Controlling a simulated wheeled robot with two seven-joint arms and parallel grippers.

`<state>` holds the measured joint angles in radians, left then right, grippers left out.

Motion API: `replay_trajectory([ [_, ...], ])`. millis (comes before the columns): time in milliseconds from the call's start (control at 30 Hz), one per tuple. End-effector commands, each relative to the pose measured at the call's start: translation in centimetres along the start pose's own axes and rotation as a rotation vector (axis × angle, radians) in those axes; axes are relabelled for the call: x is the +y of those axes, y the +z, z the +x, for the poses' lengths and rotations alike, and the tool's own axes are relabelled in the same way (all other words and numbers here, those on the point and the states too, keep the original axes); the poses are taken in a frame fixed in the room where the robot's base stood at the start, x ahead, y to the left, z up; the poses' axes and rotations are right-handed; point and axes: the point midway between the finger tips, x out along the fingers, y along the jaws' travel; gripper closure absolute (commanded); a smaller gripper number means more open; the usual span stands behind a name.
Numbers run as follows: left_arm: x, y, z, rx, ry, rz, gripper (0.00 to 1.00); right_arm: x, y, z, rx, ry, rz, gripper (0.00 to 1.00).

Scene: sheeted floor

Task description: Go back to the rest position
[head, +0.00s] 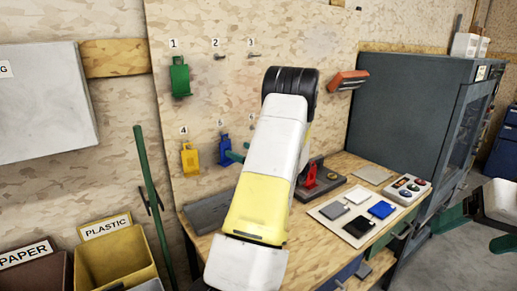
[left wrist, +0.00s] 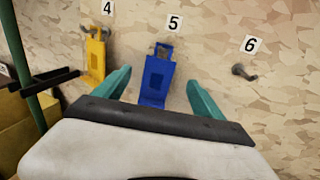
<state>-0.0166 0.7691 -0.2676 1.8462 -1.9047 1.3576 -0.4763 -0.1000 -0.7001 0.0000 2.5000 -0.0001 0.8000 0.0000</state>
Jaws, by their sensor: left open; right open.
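My left gripper (left wrist: 161,88) is open, its two teal fingertips apart in the left wrist view. A blue holder (left wrist: 157,82) hangs on the hook labelled 5 and shows between the fingers; I cannot tell how near they are to it. In the head view my left gripper (head: 237,154) is mostly hidden behind my own arm, in front of the board beside the blue holder (head: 225,150). My right gripper (head: 480,228) shows at the right edge, open and empty, with its green fingers apart.
A green holder (head: 180,77) hangs at hook 1 and a yellow one (head: 190,160) at hook 4. The workbench (head: 318,252) bears a tray (head: 335,222) of coloured pieces, a red-handled device (head: 311,175) and a button box (head: 411,188). A grey cabinet (head: 405,110) stands right; bins (head: 117,256) stand left.

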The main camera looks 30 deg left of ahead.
Motion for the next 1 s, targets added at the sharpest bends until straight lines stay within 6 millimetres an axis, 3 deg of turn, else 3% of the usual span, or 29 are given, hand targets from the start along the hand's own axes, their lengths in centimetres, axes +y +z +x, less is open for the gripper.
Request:
replay_trajectory([
  [300, 0.7, 0.5, -1.0, 0.02, 0.021, -0.029, 0.2, 0.0, 0.0, 0.0, 0.0, 0.0, 0.0, 0.2],
  [367, 1.8, 1.1, -1.2, 0.057, 0.052, -0.073, 0.2, 0.0, 0.0, 0.0, 0.0, 0.0, 0.0, 0.2],
  [533, 7.4, 3.3, -3.8, 0.259, 0.218, -0.321, 0.2, 0.0, 0.0, 0.0, 0.0, 0.0, 0.0, 0.2],
  [700, 13.0, 4.2, -9.2, 0.521, 0.404, -0.628, 0.2, 0.0, 0.0, 0.0, 0.0, 0.0, 0.0, 0.2],
  [867, 16.6, 4.8, -16.0, 0.774, 0.564, -0.913, 0.2, 0.0, 0.0, 0.0, 0.0, 0.0, 0.0, 0.2],
  [1000, 18.7, 5.7, -22.6, 1.0, 0.699, -1.151, 0.2, 0.0, 0.0, 0.0, 0.0, 0.0, 0.0, 0.2],
])
